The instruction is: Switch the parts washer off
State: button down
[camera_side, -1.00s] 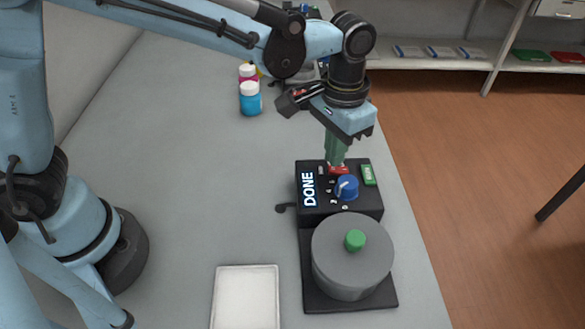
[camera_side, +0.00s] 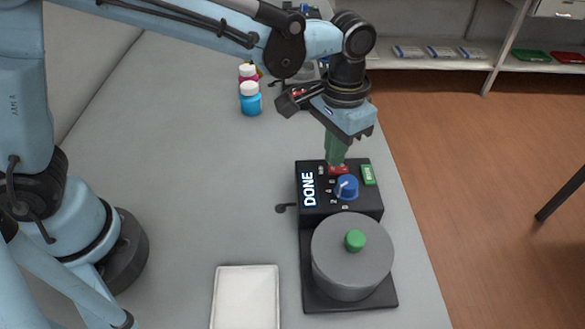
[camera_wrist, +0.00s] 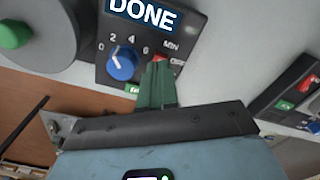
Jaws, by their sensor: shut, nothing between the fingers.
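The parts washer has a black control box (camera_side: 318,212) with a lit DONE display (camera_side: 308,189), a blue dial (camera_side: 347,187), a green button or switch (camera_side: 368,175) and a red button or switch (camera_side: 338,170). The display (camera_wrist: 143,14), dial (camera_wrist: 122,64) and part of the red control (camera_wrist: 161,58) also show in the wrist view. A grey round tub (camera_side: 350,262) with a green knob (camera_side: 355,240) stands in front of the box. My gripper (camera_side: 337,162) is shut and empty, its green fingertips at the red control and partly covering it. I cannot tell whether they touch.
A white tray (camera_side: 246,298) lies left of the tub. Blue-bodied (camera_side: 250,98) and magenta (camera_side: 247,72) bottles stand farther back on the bench. Another dark device (camera_wrist: 290,98) shows at the right of the wrist view. The bench's right edge is close to the washer.

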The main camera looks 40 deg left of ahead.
jog(key=shift+f, duration=0.9)
dwell(0.8)
jog(key=shift+r, duration=3.5)
jog(key=shift+a+r, duration=0.15)
jog(key=shift+a, duration=0.2)
jog(key=s+a+n+t, duration=0.1)
jog(key=s+a+t, duration=0.2)
jog(key=a, duration=0.6)
jog(key=s+a+n+t, duration=0.2)
jog(key=s+a+t, duration=0.2)
jog(key=a, duration=0.6)
jog(key=shift+s+f, duration=0.3)
jog(key=shift+s, duration=0.45)
